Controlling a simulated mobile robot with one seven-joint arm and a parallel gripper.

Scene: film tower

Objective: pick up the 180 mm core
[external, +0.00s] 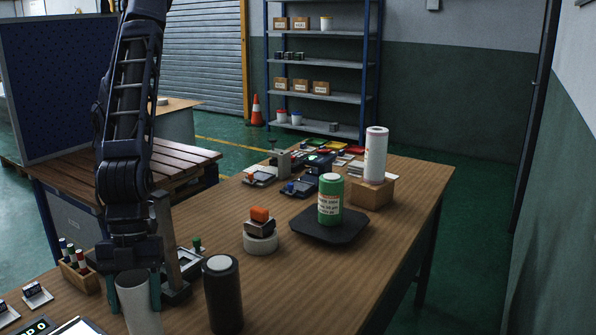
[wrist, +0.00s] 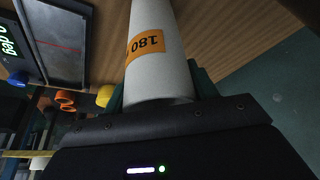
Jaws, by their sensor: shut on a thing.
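The 180 mm core is a pale, hollow-looking tube (external: 140,308) near the front left of the table in the external view. In the wrist view the core (wrist: 158,72) carries an orange label reading 180. My gripper (external: 138,290) points down and its green fingers are shut on the core, one on each side; the gripper also shows in the wrist view (wrist: 158,92). The core's lower end is cut off in the external view, so I cannot tell whether it touches the table.
A black roll (external: 222,294) stands just right of the core. A white ring with blocks (external: 261,243), a green roll (external: 330,199) on a black scale (external: 329,228) and a white roll (external: 376,155) on a wooden block (external: 371,192) stand farther back. Wood between them is clear.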

